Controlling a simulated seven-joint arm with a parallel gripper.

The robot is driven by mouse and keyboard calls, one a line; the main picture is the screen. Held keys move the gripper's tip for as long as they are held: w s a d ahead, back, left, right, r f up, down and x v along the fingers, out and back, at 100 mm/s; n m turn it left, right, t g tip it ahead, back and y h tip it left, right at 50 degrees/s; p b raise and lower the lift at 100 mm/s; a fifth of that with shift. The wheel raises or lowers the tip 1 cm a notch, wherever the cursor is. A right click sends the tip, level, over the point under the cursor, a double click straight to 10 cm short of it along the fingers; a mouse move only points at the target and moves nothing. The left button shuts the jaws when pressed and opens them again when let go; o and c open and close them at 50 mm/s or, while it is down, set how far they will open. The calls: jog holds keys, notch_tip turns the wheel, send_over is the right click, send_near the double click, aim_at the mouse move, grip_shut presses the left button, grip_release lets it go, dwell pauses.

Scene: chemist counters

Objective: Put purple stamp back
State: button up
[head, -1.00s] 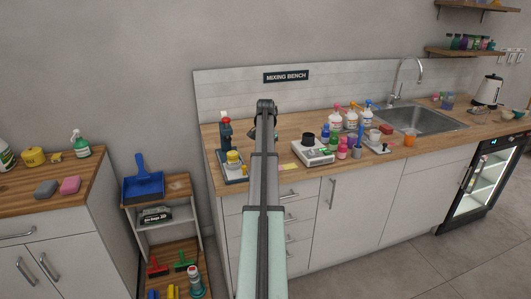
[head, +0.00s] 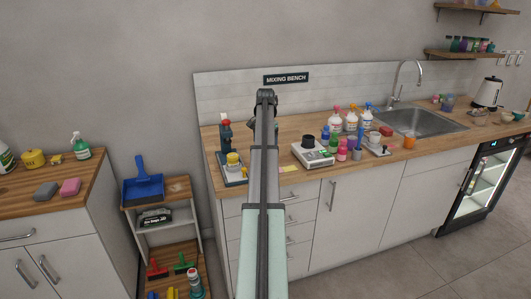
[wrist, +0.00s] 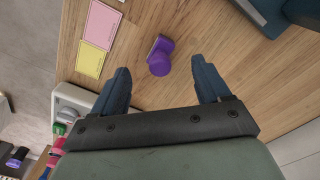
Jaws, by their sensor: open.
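The purple stamp (wrist: 161,57) is on the wooden counter in the wrist view, its round knob toward me and its base beyond. I cannot tell whether it stands upright or lies tilted. My gripper (wrist: 160,67) is open and empty, above the counter. One dark blue finger is on each side of the stamp in the picture, with clear gaps and no visible contact. In the head view my arm covers the middle of the mixing bench, and the stamp and fingertips are hidden.
Pink (wrist: 99,24) and yellow (wrist: 92,59) notes lie left of the stamp, by the white scale (head: 312,153). A blue-grey device (head: 232,172) stands left of my arm. Small coloured bottles (head: 343,148) crowd right of the scale. Bare wood surrounds the stamp.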

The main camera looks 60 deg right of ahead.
notch_tip(320, 180, up, 7)
dwell(0.3)
dwell(0.5)
